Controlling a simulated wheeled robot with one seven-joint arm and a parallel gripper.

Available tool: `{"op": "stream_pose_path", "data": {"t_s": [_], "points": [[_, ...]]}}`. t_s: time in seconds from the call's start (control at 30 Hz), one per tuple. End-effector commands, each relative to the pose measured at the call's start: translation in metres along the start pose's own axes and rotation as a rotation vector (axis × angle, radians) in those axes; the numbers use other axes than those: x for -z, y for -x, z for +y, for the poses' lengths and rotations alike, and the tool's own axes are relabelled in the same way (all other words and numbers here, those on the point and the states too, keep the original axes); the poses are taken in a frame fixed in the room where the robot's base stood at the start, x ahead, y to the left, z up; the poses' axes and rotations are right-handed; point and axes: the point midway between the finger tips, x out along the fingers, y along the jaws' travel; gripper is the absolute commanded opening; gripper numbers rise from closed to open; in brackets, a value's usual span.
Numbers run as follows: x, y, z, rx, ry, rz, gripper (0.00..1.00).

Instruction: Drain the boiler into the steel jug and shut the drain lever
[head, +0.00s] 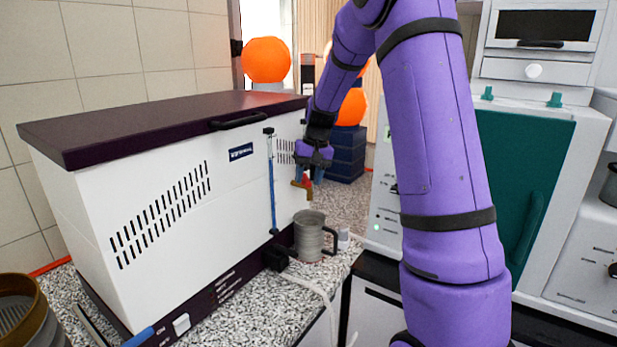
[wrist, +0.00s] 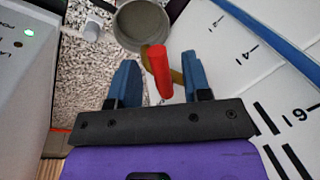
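The boiler (head: 150,240) is a white box with a dark purple lid; a blue sight tube (head: 271,185) runs up its front. A brass drain tap (head: 302,185) sticks out near its right end, with a red lever (wrist: 160,73). The steel jug (head: 308,238) stands upright on the counter below the tap. In the wrist view the jug (wrist: 143,27) shows a grey inside; no stream is visible. My gripper (head: 311,170) is at the tap. In the wrist view my gripper (wrist: 158,62) is open, the red lever between its blue fingers with gaps on both sides.
A sieve (head: 28,312) is at the front left. A white machine with a teal door (head: 520,180) stands right of my arm. A pale cable (head: 318,290) crosses the counter edge.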

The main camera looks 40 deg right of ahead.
Motion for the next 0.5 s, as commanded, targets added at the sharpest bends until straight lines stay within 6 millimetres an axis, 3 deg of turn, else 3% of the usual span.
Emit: {"op": "stream_pose_path", "data": {"t_s": [0.27,0.5], "points": [[0.0,0.01,0.0,0.0,0.0,0.002,0.44],[0.0,0.052,0.0,0.001,0.0,0.004,0.44]]}}
